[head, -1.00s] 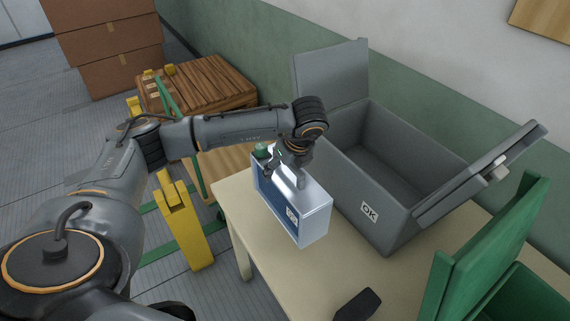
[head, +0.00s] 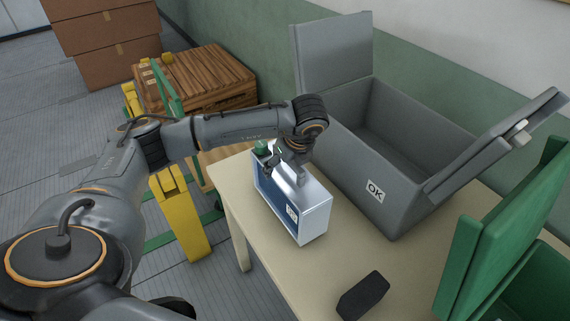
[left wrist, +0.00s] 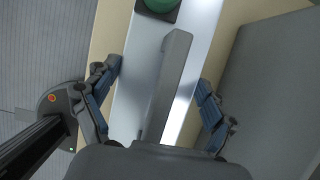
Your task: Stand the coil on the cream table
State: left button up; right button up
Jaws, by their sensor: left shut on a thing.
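A silver case with blue sides (head: 310,209), seemingly the task's coil, is upright over the cream table (head: 275,262). It has a grey top handle (left wrist: 172,90) and a green cap (head: 261,147). My left gripper (head: 285,170) is at its top, shut on it. In the left wrist view, the two blue-padded fingers (left wrist: 157,92) lie on either side of the silver top, with the handle between them. I cannot tell whether its underside touches the table. My right gripper is not in view.
An open grey box marked OK (head: 412,203) stands behind the case on the right. An open green box (head: 505,240) is at the right edge. A black block (head: 363,295) lies on the front of the table. A yellow post (head: 180,215) stands left of the table.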

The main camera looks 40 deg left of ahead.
pick_arm(q)
jog(key=shift+w+f+b, duration=0.1)
jog(key=shift+f+b, duration=0.05)
jog(key=shift+b, duration=0.15)
dwell(0.6)
jog(key=o, duration=1.5)
jog(key=shift+s, duration=0.2)
jog(key=shift+f, duration=0.3)
jog(key=v, duration=1.2)
jog(key=shift+d+r, duration=0.1)
jog(key=shift+r, duration=0.1)
jog(key=shift+s, duration=0.1)
